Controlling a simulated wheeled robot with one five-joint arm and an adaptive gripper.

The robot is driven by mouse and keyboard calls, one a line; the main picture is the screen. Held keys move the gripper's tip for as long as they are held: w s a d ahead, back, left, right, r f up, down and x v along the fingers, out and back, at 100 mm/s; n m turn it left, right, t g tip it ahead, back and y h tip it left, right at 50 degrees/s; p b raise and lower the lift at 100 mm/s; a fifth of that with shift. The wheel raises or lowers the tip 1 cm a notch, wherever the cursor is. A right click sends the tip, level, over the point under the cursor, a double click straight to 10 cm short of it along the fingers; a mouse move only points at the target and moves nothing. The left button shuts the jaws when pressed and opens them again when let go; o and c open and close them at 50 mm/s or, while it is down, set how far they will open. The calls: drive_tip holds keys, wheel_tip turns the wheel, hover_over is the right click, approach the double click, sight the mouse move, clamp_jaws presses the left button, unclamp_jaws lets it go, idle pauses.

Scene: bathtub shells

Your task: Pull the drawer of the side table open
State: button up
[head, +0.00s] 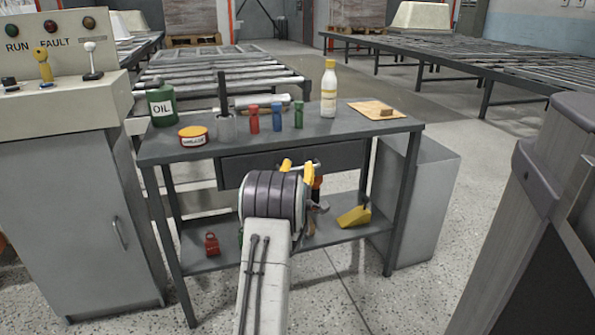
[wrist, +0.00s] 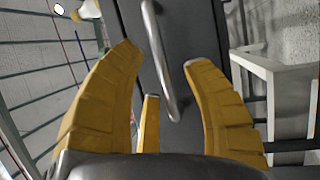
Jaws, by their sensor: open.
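The side table (head: 320,131) is dark grey metal and stands in the middle of the head view. Its drawer (head: 240,168) sits under the top, and its front looks shut. The drawer's handle is a silver bar, partly hidden behind my gripper in the head view. In the wrist view the handle (wrist: 157,45) runs lengthwise across the dark drawer front (wrist: 196,35). My gripper (wrist: 163,56) has yellow fingers, open, with the handle showing in the gap between them. In the head view my gripper (head: 300,166) is at the drawer front. Whether any finger touches the bar cannot be told.
A control cabinet (head: 75,200) is at left, a grey box (head: 430,190) at right. Floor shows in front of the table.

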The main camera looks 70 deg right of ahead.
drive_tip(key=shift+w+d+r, duration=0.1)
drive_tip(key=shift+w+d, duration=0.05)
drive_tip(key=shift+d, duration=0.45)
drive_tip(key=shift+c, duration=0.2)
clamp_jaws()
